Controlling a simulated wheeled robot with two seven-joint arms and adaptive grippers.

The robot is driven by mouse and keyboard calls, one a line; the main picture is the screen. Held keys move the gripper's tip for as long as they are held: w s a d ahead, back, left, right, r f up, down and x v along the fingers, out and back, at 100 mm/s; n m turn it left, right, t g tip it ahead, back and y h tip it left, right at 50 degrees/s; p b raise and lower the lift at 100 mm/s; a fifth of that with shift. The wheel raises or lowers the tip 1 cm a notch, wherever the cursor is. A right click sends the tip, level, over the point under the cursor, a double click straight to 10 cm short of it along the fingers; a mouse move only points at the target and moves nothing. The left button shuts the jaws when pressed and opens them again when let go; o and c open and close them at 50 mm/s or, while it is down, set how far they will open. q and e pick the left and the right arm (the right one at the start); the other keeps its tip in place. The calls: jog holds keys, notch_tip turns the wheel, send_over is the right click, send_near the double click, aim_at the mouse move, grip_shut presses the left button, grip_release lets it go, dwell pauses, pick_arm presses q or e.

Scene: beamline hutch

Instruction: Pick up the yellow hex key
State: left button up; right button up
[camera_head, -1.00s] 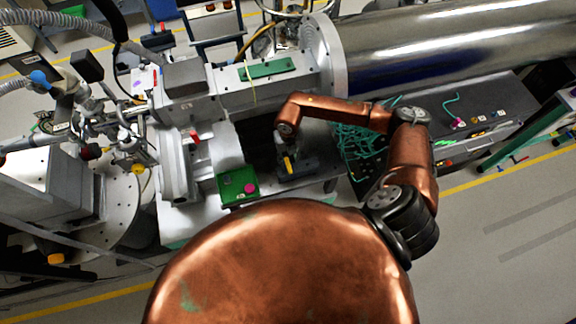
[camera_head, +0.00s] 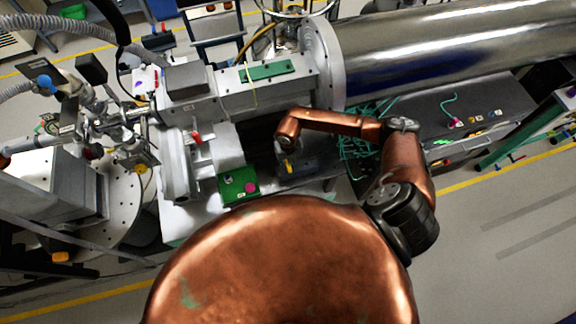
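A small yellow piece (camera_head: 289,166), likely the yellow hex key, shows upright over the dark area at the middle of the bench. My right gripper (camera_head: 283,160) points down right beside it, below the copper wrist. The gripper is small and dark here, so I cannot tell whether its fingers are open or shut on the yellow piece. At the far left edge a copper and dark part that looks like my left arm (camera_head: 5,159) comes in. Its fingers cannot be made out.
A green tray (camera_head: 230,190) with a pink round thing stands left of my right gripper. A dark box (camera_head: 478,98) with small coloured items lies to the right, beside tangled teal cables (camera_head: 356,147). A large steel tube (camera_head: 440,50) runs behind. Instruments crowd the left.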

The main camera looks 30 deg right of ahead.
grip_shut()
notch_tip(320, 180, up, 10)
jog(key=b, duration=0.2)
jog(key=shift+b, duration=0.35)
dwell(0.9)
